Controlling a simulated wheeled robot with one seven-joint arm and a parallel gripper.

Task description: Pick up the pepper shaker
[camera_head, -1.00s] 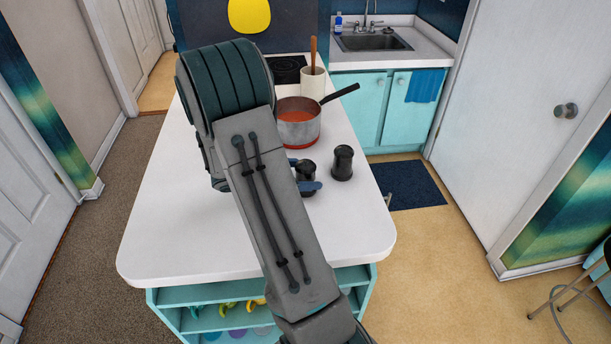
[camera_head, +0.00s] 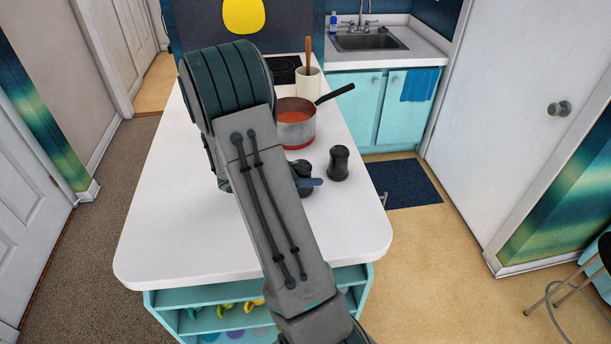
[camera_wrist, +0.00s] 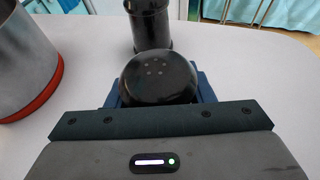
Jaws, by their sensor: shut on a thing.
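Two black shakers are on the white island counter. One shaker (camera_wrist: 158,78), with a domed top with small holes, is between my gripper's blue fingers (camera_wrist: 157,96) in the wrist view; I take it as the pepper shaker. In the head view this shaker (camera_head: 303,166) is partly hidden by my arm, and one blue fingertip shows beside it. My gripper is shut on it. It appears upright and at counter level; its base is hidden. The other black shaker (camera_head: 338,163) stands upright to its right, just beyond it in the wrist view (camera_wrist: 149,24).
A steel saucepan (camera_head: 296,131) with red contents and a black handle stands behind the shakers, at left in the wrist view (camera_wrist: 22,62). A white crock (camera_head: 308,84) with a wooden utensil is farther back. The counter's front right (camera_head: 345,225) is clear.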

